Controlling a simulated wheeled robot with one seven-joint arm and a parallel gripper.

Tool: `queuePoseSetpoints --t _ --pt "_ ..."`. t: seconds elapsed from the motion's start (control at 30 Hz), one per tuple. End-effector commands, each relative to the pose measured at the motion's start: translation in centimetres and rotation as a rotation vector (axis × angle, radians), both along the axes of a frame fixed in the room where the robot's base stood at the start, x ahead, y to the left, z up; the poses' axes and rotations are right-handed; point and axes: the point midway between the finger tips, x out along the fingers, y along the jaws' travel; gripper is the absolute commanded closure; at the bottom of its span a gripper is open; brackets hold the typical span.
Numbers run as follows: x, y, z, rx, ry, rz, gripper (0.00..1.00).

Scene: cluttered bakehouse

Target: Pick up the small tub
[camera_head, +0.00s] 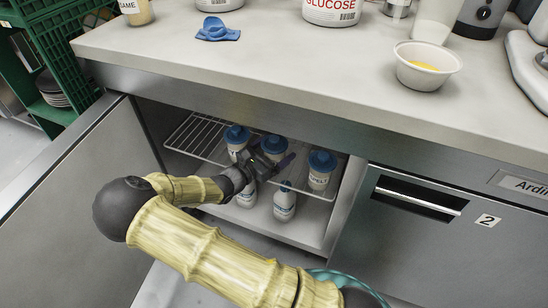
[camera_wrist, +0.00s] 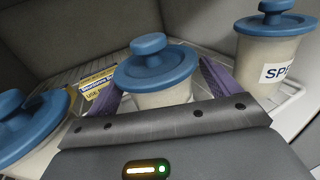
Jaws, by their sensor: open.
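Three pale tubs with knobbed blue lids stand on a wire shelf inside an open cupboard: a left tub (camera_head: 237,133), a middle tub (camera_head: 273,146) and a right tub (camera_head: 320,171) with a label partly reading "SPELT". My gripper (camera_head: 270,165) is at the shelf, in front of the middle tub. In the wrist view, the middle tub (camera_wrist: 158,70) stands upright between my open purple fingers (camera_wrist: 160,85). Its lower part is hidden by my gripper. The left tub (camera_wrist: 25,125) and right tub (camera_wrist: 272,50) flank it. I cannot tell which tub counts as small by size alone.
Bottles (camera_head: 284,205) stand below the wire shelf (camera_head: 192,138). The open cupboard door (camera_head: 70,210) is at the left, and the counter (camera_head: 290,65) overhangs the opening. A yellow and blue card (camera_wrist: 98,88) is behind the tubs. A bowl (camera_head: 428,68) stands on the counter.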

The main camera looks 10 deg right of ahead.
Motion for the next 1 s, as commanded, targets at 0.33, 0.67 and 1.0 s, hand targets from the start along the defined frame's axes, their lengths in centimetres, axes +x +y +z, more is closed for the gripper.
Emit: queuePoseSetpoints --t 0.33,0.67,1.0 --pt "0.0 0.1 0.0 0.0 0.0 0.001 0.31" --pt "0.0 0.0 0.0 -0.001 -0.001 0.0 0.68" --pt "0.0 0.3 1.8 0.0 -0.001 0.004 0.68"
